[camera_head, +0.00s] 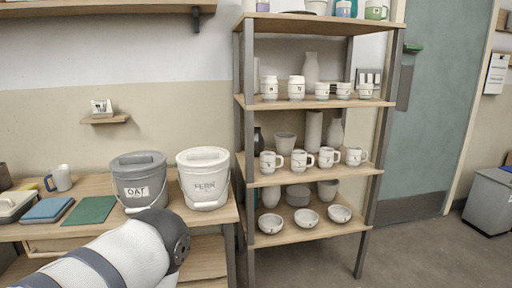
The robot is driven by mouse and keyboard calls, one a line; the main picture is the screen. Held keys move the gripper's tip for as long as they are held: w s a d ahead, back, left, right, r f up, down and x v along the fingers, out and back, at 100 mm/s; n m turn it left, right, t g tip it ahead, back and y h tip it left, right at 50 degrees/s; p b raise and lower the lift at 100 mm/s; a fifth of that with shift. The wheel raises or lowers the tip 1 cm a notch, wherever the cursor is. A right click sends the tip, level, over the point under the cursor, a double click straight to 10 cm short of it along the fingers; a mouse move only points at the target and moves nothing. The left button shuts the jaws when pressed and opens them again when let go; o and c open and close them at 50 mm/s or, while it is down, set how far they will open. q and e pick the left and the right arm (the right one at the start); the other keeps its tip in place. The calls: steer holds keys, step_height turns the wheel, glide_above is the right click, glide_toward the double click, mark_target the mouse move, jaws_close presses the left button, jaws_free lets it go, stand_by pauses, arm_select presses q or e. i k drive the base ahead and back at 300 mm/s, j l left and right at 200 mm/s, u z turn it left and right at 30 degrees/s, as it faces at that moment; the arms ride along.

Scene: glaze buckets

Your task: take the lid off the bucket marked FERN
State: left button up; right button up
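The white bucket marked FERN (204,187) stands at the right end of the wooden table. Its white lid (203,157) is on top. A grey bucket marked OAT (138,192) with a grey lid (137,160) stands just left of it. One of my arm's links, white with a dark joint, reaches in from the lower left in front of the table and hides part of its front. Neither gripper shows in the head view.
A blue mat (47,210), a green mat (90,210) and a white mug (60,178) are on the table's left. A shelf (312,178) with mugs, vases and bowls stands close to the table's right end. A grey bin (489,202) stands far right. The floor (420,250) is clear.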

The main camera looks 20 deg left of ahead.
mark_target(207, 156)
steer(key=i+j+u, duration=0.1)
steer(key=i+u, duration=0.15)
steer(key=i, duration=0.15)
steer(key=i+u, duration=0.25)
steer(key=i, duration=0.2)
